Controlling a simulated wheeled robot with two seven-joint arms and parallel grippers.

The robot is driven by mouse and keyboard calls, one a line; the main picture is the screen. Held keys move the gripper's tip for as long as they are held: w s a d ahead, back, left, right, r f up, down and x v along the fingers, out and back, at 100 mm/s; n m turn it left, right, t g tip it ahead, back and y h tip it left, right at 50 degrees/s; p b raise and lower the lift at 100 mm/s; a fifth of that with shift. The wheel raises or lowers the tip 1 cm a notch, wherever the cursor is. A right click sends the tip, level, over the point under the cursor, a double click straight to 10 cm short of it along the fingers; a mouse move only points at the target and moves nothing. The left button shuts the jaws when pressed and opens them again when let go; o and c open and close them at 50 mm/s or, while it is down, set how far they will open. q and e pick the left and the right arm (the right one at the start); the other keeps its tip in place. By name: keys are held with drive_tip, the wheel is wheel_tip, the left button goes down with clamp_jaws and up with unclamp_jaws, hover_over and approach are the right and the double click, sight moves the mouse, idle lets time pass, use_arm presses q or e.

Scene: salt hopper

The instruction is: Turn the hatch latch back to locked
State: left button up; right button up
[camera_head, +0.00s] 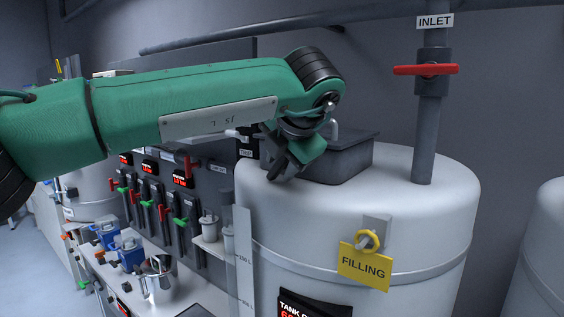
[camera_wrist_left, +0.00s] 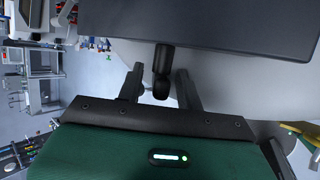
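The hatch (camera_head: 350,158) is a dark grey box on top of the white tank (camera_head: 420,215). It looks closed. In the left wrist view the hatch (camera_wrist_left: 215,22) fills the top. The latch (camera_wrist_left: 161,72) is a short black lever with a rounded end, projecting from the hatch edge. My left gripper (camera_head: 276,172) is at the hatch's left front side in the head view. In the wrist view its two fingers (camera_wrist_left: 160,82) are apart, one on each side of the latch, with gaps visible. In the head view my gripper hides the latch. My right gripper is out of view.
An inlet pipe (camera_head: 427,140) with a red valve handle (camera_head: 425,70) rises from the tank's right side. A yellow FILLING tag (camera_head: 364,266) hangs on the tank front. A bench (camera_head: 190,290) with cups and blue devices stands lower left.

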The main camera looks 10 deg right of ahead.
use_arm(q)
drive_tip(key=shift+s+r, duration=0.1)
drive_tip(key=shift+s, duration=0.05)
drive_tip(key=b+v, duration=0.4)
drive_tip(key=v, duration=0.9)
drive_tip(key=shift+s+r, duration=0.15)
drive_tip(key=shift+d, duration=0.1)
